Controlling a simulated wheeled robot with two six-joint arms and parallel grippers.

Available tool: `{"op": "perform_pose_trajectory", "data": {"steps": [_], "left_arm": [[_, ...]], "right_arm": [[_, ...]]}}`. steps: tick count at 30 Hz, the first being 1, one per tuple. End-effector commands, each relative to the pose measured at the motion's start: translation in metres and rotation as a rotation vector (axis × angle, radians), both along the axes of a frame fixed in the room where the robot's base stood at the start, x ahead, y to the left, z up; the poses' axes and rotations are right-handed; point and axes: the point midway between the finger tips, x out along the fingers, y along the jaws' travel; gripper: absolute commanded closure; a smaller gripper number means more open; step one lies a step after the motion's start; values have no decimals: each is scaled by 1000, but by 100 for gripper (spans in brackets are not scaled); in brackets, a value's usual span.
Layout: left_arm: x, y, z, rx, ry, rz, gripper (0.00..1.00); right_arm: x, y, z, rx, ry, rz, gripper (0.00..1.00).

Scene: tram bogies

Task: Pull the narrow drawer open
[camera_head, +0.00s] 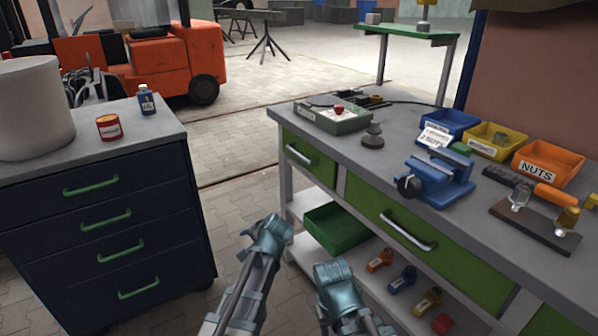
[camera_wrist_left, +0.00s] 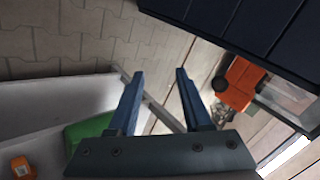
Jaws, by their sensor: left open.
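The narrow drawer (camera_head: 312,163) is the smaller green front at the left end of the workbench, with a pale bar handle (camera_head: 300,155). Its front looks flush with the bench, so it appears shut. My left gripper (camera_head: 277,222) is below and in front of it in the head view, apart from the handle. In the left wrist view the two blue fingers (camera_wrist_left: 158,75) are spread with nothing between them. The narrow drawer cannot be made out in that view. My right gripper (camera_head: 334,272) is lower right of the left one; its fingers cannot be made out.
A wider green drawer (camera_head: 435,245) is to the right. The lower shelf (camera_head: 305,243) holds a green bin (camera_head: 337,228) and several coloured parts. A dark blue cabinet (camera_head: 110,240) stands left, with paved floor (camera_head: 235,165) between. The benchtop carries a vise (camera_head: 436,178) and bins.

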Motion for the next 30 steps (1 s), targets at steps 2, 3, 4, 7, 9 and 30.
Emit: {"op": "perform_pose_trajectory", "data": {"steps": [2,3,4,7,9,30], "left_arm": [[51,-18,22,153,-82,-121,50],[71,-29,36,234,-122,-185,50],[86,-39,47,294,-149,-233,50],[127,-77,81,483,-232,-390,50],[147,-105,100,598,-276,-485,50],[187,-167,130,816,-350,-667,50]], "right_arm": [[0,0,-5,0,0,0,50],[0,0,-6,0,0,0,50],[0,0,-5,0,0,0,50],[0,0,-5,0,0,0,50],[0,0,-5,0,0,0,50],[0,0,-7,0,0,0,50]]}}
